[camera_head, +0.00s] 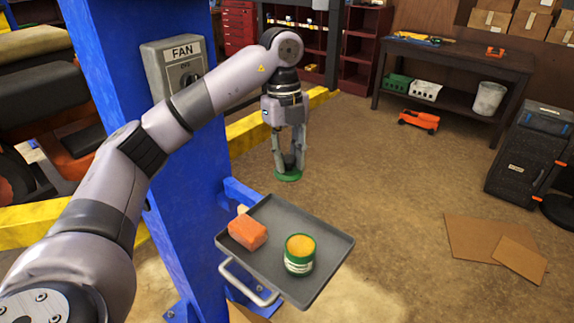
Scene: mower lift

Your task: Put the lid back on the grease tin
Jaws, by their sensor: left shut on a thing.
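The grease tin (299,263) is green with a pale label and stands upright on a grey tray (326,241). It is open, and yellow-orange grease shows at its top. My left gripper (289,168) points down with its fingers shut on the green lid (288,176). The lid is held roughly level in the air, above and beyond the tray's far edge, apart from the tin. My right gripper is not in view.
An orange-red block (248,233) lies on the tray left of the tin. A blue post (150,130) with a fan switch box (172,66) stands left of the tray. Cardboard sheets (490,247) lie on the floor at right. A dark workbench (455,65) stands behind.

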